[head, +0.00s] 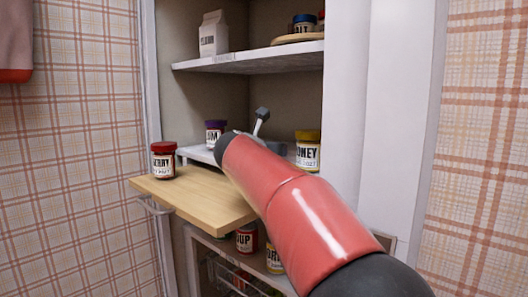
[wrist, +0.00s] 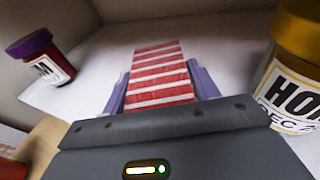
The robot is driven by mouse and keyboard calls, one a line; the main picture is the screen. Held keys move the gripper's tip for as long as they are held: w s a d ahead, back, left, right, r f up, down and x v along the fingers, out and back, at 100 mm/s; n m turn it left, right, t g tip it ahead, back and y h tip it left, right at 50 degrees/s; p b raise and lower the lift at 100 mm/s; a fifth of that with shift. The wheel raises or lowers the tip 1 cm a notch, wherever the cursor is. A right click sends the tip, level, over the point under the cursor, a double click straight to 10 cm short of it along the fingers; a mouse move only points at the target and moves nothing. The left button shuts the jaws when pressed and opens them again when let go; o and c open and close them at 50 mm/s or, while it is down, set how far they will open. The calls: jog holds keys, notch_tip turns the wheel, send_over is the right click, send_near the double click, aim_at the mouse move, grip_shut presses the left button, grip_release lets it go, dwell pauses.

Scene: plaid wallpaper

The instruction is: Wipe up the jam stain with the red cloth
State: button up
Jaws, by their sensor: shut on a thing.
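In the wrist view, my gripper (wrist: 160,78) is shut on a red-and-white striped cloth (wrist: 158,58). The cloth stretches forward between the two purple-grey fingers, over the white middle shelf (wrist: 100,60). I cannot tell whether the cloth touches the shelf. In the head view my red arm reaches into the cupboard and hides the gripper and the cloth. I see no jam stain in either view; the shelf under the cloth and gripper is hidden.
A purple-lidded jar (wrist: 45,68) stands left of the cloth, a yellow-lidded honey jar (wrist: 292,88) close on the right. A red-lidded jar (head: 163,162) stands on the pulled-out wooden board (head: 205,195). An upper shelf (head: 250,62) holds a carton (head: 213,35). More jars (head: 246,238) stand below.

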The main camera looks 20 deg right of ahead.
jog(key=shift+w+p, duration=0.1)
jog(key=shift+p, duration=0.2)
jog(key=shift+w+a+r+p, duration=0.15)
jog(key=shift+w+a+p, duration=0.25)
jog(key=shift+w+p, duration=0.25)
jog(key=shift+w+a+r+p, duration=0.1)
jog(key=shift+w+a+p, duration=0.3)
jog(key=shift+w+p, duration=0.2)
jog(key=shift+w+a+p, duration=0.45)
jog(key=shift+w+p, duration=0.15)
jog(key=shift+w, duration=0.05)
jog(key=shift+w+a+p, duration=0.45)
jog(key=shift+w+p, duration=0.1)
jog(key=shift+w, duration=0.05)
jog(key=shift+w+a+f, duration=0.2)
jog(key=shift+w, duration=0.05)
jog(key=shift+w+a+p, duration=0.6)
jog(key=shift+w+p, duration=0.35)
jog(key=shift+p, duration=0.25)
jog(key=shift+w+a, duration=0.2)
jog(key=shift+w, duration=0.05)
jog(key=shift+w+a+f, duration=0.1)
jog(key=shift+w+f, duration=0.05)
jog(key=shift+f, duration=0.1)
